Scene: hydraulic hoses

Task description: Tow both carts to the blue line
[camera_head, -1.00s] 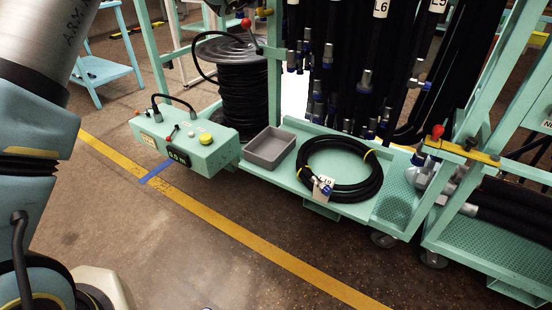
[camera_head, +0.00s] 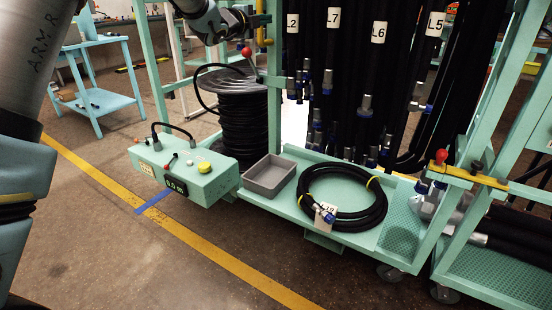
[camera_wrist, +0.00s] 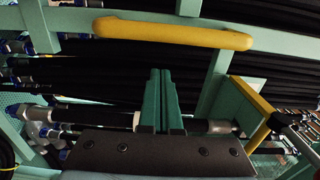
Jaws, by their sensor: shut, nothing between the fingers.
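The front cart (camera_head: 290,205) is a green frame with hanging black hoses. The second cart (camera_head: 500,270) stands at the right, and a yellow bar with a red knob, the coupling (camera_head: 465,176), spans the gap between them. A short blue line (camera_head: 152,201) lies on the floor below the green box at the front cart's left end. My gripper (camera_wrist: 160,74) is shut and empty in the wrist view. A yellow handle (camera_wrist: 172,33) shows ahead of its fingertips, not between them. In the head view my arm's end reaches the front cart's upper left post, its fingers unclear.
The green control box (camera_head: 183,168) juts out at the front cart's left. A hose reel (camera_head: 244,120), grey bin (camera_head: 270,174) and coiled hose (camera_head: 343,197) sit on that cart. A yellow floor stripe (camera_head: 215,253) runs in front. A blue-green table (camera_head: 100,95) stands back left.

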